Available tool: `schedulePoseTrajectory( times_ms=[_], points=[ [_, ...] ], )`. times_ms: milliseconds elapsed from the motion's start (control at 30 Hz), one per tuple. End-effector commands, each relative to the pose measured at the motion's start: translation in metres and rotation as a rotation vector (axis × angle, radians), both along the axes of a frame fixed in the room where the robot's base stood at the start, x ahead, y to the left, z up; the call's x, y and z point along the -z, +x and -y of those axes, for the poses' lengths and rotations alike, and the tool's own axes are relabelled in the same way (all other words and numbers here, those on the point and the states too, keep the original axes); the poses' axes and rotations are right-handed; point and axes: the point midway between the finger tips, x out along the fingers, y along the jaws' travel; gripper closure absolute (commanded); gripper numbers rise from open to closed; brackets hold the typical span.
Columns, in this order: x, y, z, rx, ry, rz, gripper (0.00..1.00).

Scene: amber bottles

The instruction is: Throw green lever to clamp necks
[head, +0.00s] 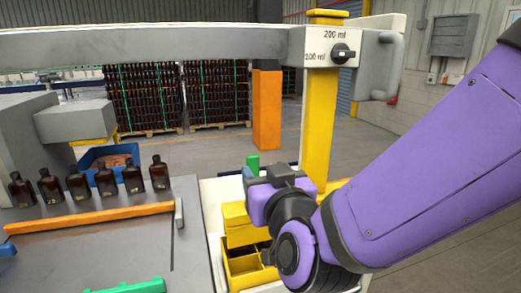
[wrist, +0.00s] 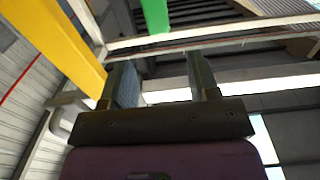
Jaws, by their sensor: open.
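A green upright piece (head: 252,162), which looks like the lever's handle, stands at my gripper (head: 275,173) in the head view. In the wrist view a green bar (wrist: 155,15) hangs at the top, beyond and roughly between the fingertips. My gripper (wrist: 160,72) is open, its two fingers apart with nothing between them. I cannot tell whether it touches the green piece. Several amber bottles (head: 77,184) stand upright in a row at left, behind an orange bar (head: 90,218). The lever's lower end is hidden.
A yellow post (head: 319,130) rises just behind my gripper to a grey beam (head: 150,45) with a 200 ml dial (head: 343,53). Yellow bins (head: 243,265) sit below. A blue crate (head: 105,155) is behind the bottles. Another green part (head: 130,287) lies at the bottom edge.

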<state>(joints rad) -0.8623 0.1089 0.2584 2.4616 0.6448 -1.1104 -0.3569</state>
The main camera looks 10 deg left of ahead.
Motion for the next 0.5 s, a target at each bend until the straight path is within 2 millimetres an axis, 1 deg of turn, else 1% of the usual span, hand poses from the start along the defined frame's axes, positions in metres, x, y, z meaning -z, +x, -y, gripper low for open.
schedulePoseTrajectory(
  times_ms=[167,300,500],
  points=[
    [0.0,0.022,-0.012,0.002,0.0,-0.001,0.45],
    [0.0,0.044,-0.025,0.003,0.0,-0.001,0.45],
    [0.0,0.071,-0.042,0.002,0.0,-0.001,0.45]
  ],
)
